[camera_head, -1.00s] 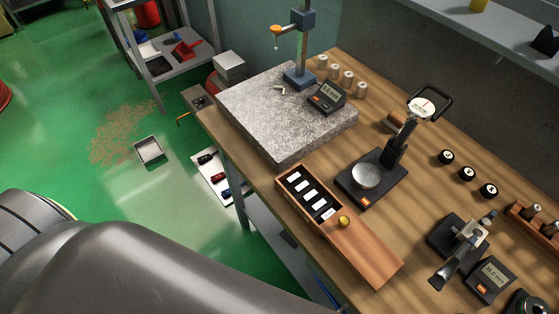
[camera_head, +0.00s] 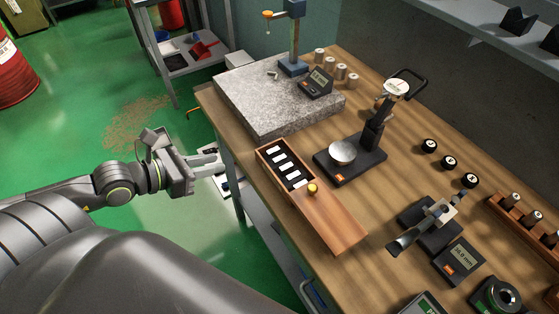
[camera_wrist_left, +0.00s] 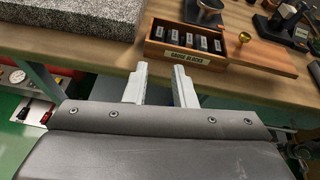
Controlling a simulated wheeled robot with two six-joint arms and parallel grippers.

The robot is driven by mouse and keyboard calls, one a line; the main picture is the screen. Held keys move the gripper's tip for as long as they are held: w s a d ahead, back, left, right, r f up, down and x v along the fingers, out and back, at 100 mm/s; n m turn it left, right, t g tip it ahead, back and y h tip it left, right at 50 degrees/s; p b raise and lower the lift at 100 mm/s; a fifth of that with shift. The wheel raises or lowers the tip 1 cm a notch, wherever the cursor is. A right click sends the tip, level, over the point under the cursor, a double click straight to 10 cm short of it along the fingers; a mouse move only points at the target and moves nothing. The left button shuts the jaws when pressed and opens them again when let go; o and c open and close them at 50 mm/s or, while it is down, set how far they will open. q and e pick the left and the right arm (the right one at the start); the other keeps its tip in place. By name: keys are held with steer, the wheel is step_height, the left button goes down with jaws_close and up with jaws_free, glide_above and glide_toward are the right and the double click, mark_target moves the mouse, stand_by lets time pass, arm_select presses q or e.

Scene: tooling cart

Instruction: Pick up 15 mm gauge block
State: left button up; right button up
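A wooden gauge block box (camera_head: 263,165) lies on the bench with several pale blocks in dark slots (camera_head: 286,167). In the left wrist view its front wall (camera_wrist_left: 168,52) reads "GAUGE BLOCKS" and the blocks (camera_wrist_left: 186,41) stand in a row. I cannot read which one is the 15 mm gauge block. My left gripper (camera_head: 215,160) is open and empty, off the bench's left edge and to the left of the box. In the left wrist view its two fingers (camera_wrist_left: 160,74) point towards the box, apart from it. My right gripper is not in view.
A wooden lid (camera_head: 330,218) with a brass knob (camera_head: 312,188) extends from the box's near end. A granite plate (camera_head: 270,105) lies behind the box, and a dial gauge stand (camera_head: 350,165) is to its right. The bench edge lies between my left gripper and the box.

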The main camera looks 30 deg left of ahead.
arm_select(q)
steer(key=d+m, duration=0.1)
steer(key=b, duration=0.5)
glide_toward(281, 158)
steer(key=shift+w+d+m, duration=0.15)
steer(key=shift+w+m, duration=0.15)
steer(key=shift+w, duration=0.8)
steer(key=shift+w+d+f+h, duration=0.3)
steer(key=shift+w+d, duration=0.05)
steer(key=shift+w, duration=0.25)
steer(key=shift+f+x, duration=0.15)
steer(key=shift+x, duration=1.15)
steer(key=shift+f+x, duration=0.1)
steer(key=shift+x, duration=1.15)
steer(key=shift+s+d+f, duration=0.1)
steer(key=shift+s+d, duration=0.05)
jaws_close()
